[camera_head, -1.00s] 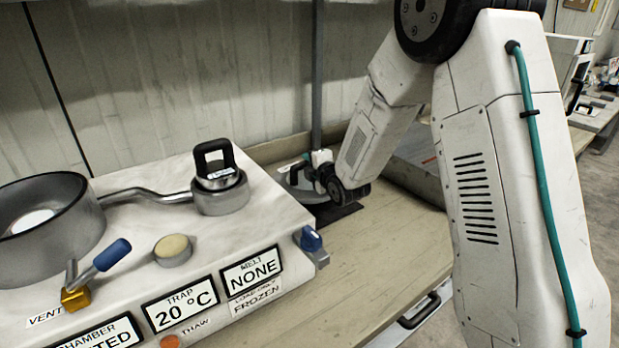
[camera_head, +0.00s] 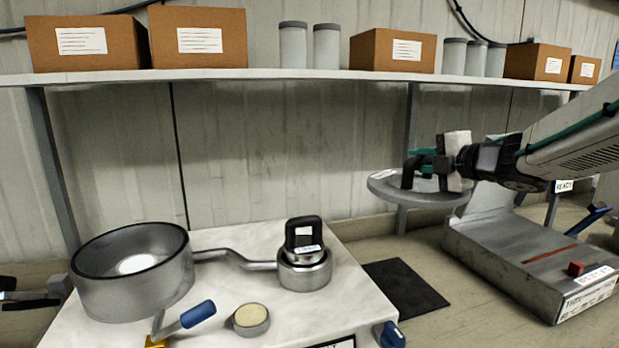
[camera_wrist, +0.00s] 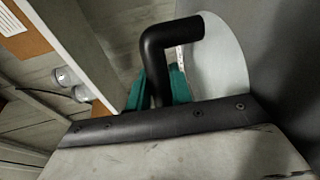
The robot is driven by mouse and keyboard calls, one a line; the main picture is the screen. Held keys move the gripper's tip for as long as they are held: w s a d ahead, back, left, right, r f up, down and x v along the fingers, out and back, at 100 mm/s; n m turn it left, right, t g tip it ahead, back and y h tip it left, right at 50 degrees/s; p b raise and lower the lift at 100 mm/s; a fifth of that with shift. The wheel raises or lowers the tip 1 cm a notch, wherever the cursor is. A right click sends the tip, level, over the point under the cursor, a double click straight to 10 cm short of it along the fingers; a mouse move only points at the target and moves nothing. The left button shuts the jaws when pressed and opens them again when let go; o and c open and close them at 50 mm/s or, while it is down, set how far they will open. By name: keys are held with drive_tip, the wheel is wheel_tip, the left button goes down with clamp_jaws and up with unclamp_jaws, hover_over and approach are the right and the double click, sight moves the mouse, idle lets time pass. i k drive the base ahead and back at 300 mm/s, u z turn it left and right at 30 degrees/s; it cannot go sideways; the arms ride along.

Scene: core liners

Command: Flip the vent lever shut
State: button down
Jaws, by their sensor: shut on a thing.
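The vent lever has a blue grip (camera_head: 198,314) and a brass base (camera_head: 156,341). It sits at the front of the white apparatus (camera_head: 222,338), at the lower edge of the head view, its grip slanting up to the right. My gripper (camera_head: 424,164) is far to the right of it, shut on the black handle of a round grey lid (camera_head: 425,190). The lid is held roughly level in the air above the bench. In the wrist view, the teal fingers (camera_wrist: 160,92) close on the black handle (camera_wrist: 155,60). The VENT label is out of view.
An open metal chamber (camera_head: 130,290) stands on the apparatus, piped to a small trap with a black-handled cap (camera_head: 304,238). A dark mat (camera_head: 405,288) lies on the bench. A grey device (camera_head: 530,255) stands at right. A shelf (camera_head: 300,76) with boxes runs above.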

sight(207, 308)
drive_tip(key=z, duration=1.1)
drive_tip(key=k, duration=1.45)
drive_tip(key=u, duration=1.7)
drive_tip(key=i, duration=1)
